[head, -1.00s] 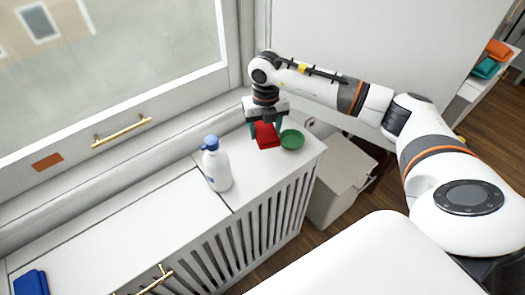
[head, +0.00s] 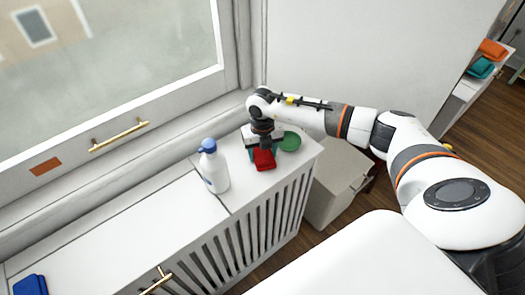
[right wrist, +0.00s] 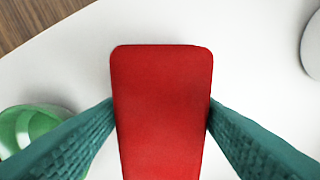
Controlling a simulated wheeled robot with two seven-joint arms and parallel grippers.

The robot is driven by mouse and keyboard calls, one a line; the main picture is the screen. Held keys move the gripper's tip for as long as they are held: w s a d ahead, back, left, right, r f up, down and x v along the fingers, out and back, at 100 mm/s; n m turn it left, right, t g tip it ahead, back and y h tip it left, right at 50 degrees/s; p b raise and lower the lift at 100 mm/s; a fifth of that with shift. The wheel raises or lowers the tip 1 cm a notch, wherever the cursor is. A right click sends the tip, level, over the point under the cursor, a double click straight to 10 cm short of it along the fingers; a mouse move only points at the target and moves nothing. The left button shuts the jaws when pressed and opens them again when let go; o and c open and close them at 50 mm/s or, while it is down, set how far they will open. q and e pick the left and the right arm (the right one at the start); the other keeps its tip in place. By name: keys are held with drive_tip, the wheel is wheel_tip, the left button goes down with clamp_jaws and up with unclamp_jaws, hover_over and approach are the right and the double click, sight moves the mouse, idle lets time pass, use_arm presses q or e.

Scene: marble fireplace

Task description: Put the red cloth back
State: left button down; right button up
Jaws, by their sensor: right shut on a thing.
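The red cloth (head: 264,159) is a folded block over the right end of the white cabinet top, near its front edge. In the right wrist view the red cloth (right wrist: 160,110) sits between the two teal fingers, which touch its sides. My right gripper (head: 263,150) points down and is shut on it. I cannot tell whether the cloth touches the cabinet top. My left gripper is not in view.
A green bowl (head: 290,141) stands just right of the gripper, and a white bottle with a blue cap (head: 215,168) to its left. A blue cloth (head: 30,285) lies at far left. Orange (head: 492,49) and teal (head: 481,68) cloths lie on a shelf at right. The cabinet's middle is clear.

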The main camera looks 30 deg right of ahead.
drive_tip(key=o, duration=0.9)
drive_tip(key=shift+o, duration=0.2)
drive_tip(key=shift+r, duration=0.5)
wheel_tip(320, 180, up, 11)
drive_tip(key=shift+r+b, duration=0.15)
drive_tip(key=shift+b, duration=0.25)
